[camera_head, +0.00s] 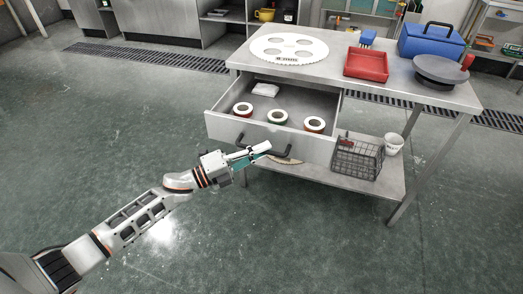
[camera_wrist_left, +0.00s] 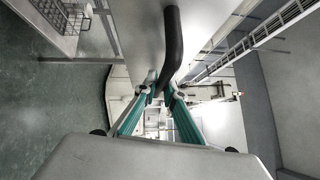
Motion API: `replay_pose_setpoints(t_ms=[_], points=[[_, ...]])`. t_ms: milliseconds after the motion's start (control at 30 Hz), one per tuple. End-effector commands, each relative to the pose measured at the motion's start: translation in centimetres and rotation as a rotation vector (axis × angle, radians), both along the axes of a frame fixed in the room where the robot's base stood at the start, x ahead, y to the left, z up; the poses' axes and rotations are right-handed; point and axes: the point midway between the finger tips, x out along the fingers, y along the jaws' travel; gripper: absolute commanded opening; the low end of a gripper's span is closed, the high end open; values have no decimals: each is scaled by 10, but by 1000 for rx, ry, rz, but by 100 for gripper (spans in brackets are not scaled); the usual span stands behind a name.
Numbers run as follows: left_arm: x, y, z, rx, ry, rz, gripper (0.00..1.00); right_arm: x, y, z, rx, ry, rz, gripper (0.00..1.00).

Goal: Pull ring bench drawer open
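The ring bench drawer (camera_head: 223,128) stands well open, pulled out from under the bench top. Three white-and-red rings, one of them here (camera_head: 278,117), and a small white packet (camera_head: 265,90) lie in it. Its black bar handle (camera_head: 282,154) is on the front panel. My left gripper (camera_head: 259,152) is at the handle. In the left wrist view the handle (camera_wrist_left: 173,45) runs between the teal-padded fingertips (camera_wrist_left: 162,93), which close in on both sides of it. The exact contact is small in view. My right gripper is not in view.
On the bench top (camera_head: 335,90) are a white perforated disc (camera_head: 289,49), a red tray (camera_head: 366,65), a blue toolbox (camera_head: 430,41) and a grey round plate (camera_head: 441,69). The lower shelf (camera_head: 330,180) holds a wire basket (camera_head: 358,160) and a white cup (camera_head: 393,144). Floor in front is clear.

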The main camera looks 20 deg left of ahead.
Motion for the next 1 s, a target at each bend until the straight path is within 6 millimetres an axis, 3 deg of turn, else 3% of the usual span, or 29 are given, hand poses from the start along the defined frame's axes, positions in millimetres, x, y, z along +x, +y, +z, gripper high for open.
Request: replay_pose_setpoints(t_ms=[467,1000], points=[[-3,4,-1,1,1,1,26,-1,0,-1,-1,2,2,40],[-69,70,-14,1,4,0,26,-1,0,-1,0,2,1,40]])
